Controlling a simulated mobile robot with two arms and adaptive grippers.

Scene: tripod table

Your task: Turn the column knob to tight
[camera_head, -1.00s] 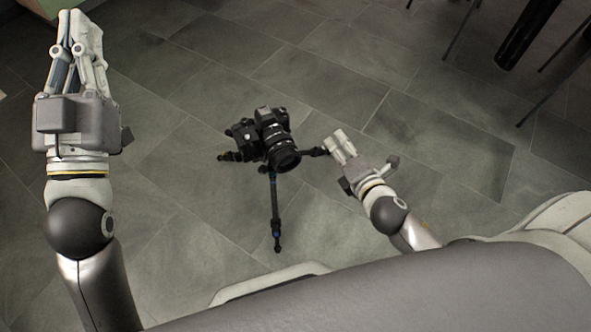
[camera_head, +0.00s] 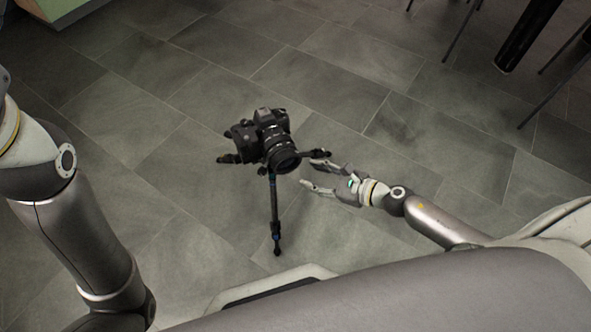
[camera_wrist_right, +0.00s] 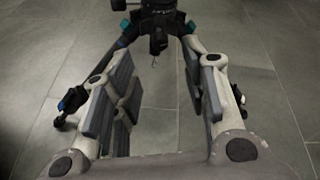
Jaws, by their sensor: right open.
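A black camera (camera_head: 268,137) sits on top of a dark tripod standing on the floor; its front leg (camera_head: 275,215) points toward me. In the head view the camera hides the column and its knob. My right gripper (camera_head: 308,176) is open, just right of and below the lens, with its fingers toward the tripod. In the right wrist view the tripod's dark centre column (camera_wrist_right: 158,38) lies ahead between the spread fingers (camera_wrist_right: 157,65), and nothing is gripped. I cannot single out the knob there. My left arm shows at the left edge, but its gripper is outside the frame.
Other tripod legs (camera_head: 229,158) spread out below the camera. Dark furniture legs (camera_head: 522,40) stand at the upper right, and a pale green-topped block (camera_head: 62,8) is at the upper left. The grey tiled floor (camera_head: 330,75) around the tripod is clear.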

